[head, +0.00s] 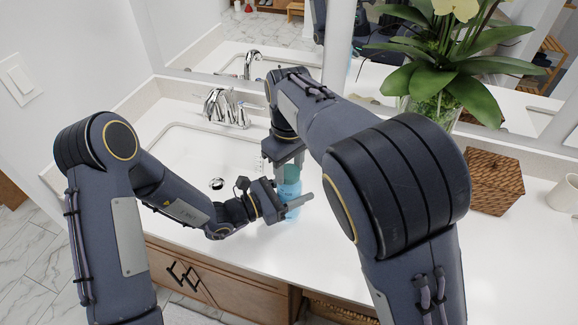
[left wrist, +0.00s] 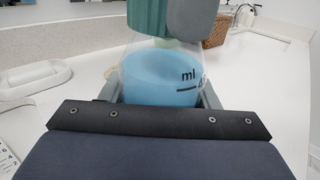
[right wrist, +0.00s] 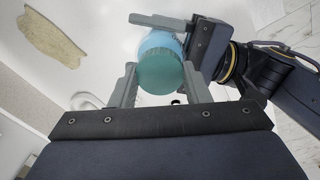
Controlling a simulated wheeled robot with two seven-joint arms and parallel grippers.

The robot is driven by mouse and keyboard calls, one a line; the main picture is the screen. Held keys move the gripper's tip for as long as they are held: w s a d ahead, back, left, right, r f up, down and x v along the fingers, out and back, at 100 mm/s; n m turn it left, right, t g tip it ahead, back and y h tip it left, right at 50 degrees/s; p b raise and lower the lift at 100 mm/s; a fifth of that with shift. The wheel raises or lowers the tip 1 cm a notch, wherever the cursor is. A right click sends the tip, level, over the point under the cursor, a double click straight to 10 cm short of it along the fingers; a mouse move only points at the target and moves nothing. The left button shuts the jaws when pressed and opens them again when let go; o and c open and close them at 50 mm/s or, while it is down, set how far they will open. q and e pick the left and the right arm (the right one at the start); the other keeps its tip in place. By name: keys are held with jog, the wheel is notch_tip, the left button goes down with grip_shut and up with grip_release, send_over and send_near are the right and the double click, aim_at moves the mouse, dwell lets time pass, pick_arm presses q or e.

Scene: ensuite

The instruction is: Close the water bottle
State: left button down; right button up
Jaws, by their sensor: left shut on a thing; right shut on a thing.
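The water bottle (head: 289,189) stands upright on the white counter, right of the sink. It is see-through with a blue body and "ml" marks, seen close in the left wrist view (left wrist: 160,80). My left gripper (head: 290,206) is shut on the bottle's body from the side. The teal cap (head: 293,172) is at the bottle's top, and it shows in the left wrist view (left wrist: 147,18). My right gripper (right wrist: 160,78) points down from above and is shut on the cap. The cap lines up over the bottle; I cannot tell whether it is fully seated.
The sink (head: 190,160) with a chrome faucet (head: 228,106) is to the left. A wicker box (head: 494,182) and a white cup (head: 564,193) stand at the right. An orchid (head: 440,60) stands behind, near the mirror. The counter's front edge is close to the bottle.

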jog(key=m, duration=0.3)
jog(key=shift+m, duration=0.3)
jog(key=o, duration=1.1)
jog(key=shift+r, duration=2.25)
jog(key=shift+c, duration=0.3)
